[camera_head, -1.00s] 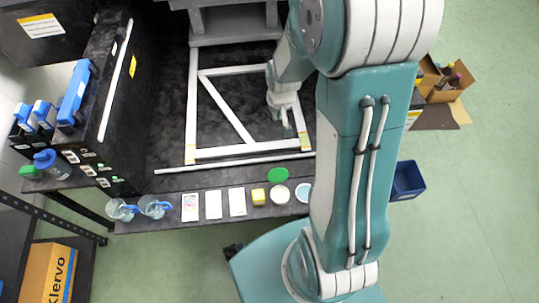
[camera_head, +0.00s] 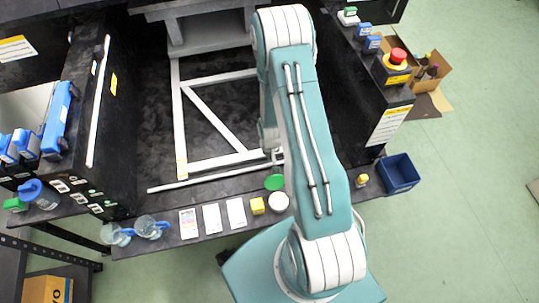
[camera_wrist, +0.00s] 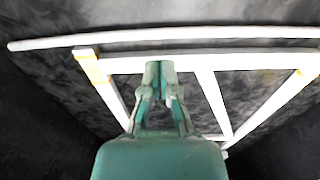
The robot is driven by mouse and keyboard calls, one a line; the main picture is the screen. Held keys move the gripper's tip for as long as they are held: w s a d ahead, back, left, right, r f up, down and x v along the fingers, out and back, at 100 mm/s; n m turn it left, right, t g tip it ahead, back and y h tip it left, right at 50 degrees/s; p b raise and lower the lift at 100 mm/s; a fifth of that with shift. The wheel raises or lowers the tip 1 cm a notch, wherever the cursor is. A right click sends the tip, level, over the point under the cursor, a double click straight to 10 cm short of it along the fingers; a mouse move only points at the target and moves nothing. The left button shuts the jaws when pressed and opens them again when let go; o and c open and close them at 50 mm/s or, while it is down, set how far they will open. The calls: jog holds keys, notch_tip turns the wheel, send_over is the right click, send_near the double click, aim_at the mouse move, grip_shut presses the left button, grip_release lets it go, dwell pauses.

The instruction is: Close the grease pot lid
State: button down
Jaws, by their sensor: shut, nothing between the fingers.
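The grease pot seems to be the round white pot (camera_head: 279,201) at the front edge of the dark table in the head view. A round green lid (camera_head: 274,182) stands open at its far side, so the pot's pale top shows. My gripper (camera_wrist: 160,68) is shut and empty in the wrist view, with its fingertips together over the white frame. In the head view my arm hides most of it; a small pale part shows just beyond the green lid, apart from it. The wrist view does not show the pot.
Two clear jugs (camera_head: 151,228) stand further left. A white rod (camera_head: 205,179) and white frame (camera_head: 181,120) lie beyond. A red button (camera_head: 398,55) and blue bin (camera_head: 399,173) are at right.

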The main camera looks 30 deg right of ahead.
aim_at(274, 180)
jog(key=f, duration=0.6)
jog(key=shift+w+d+f, duration=0.1)
jog(key=shift+w, duration=0.1)
jog(key=s, duration=0.2)
jog(key=shift+s+a+r, duration=0.3)
jog(key=shift+s+a, duration=0.05)
jog(key=shift+a, duration=0.05)
jog(key=shift+s+a+r, duration=0.15)
jog(key=shift+s, duration=0.35)
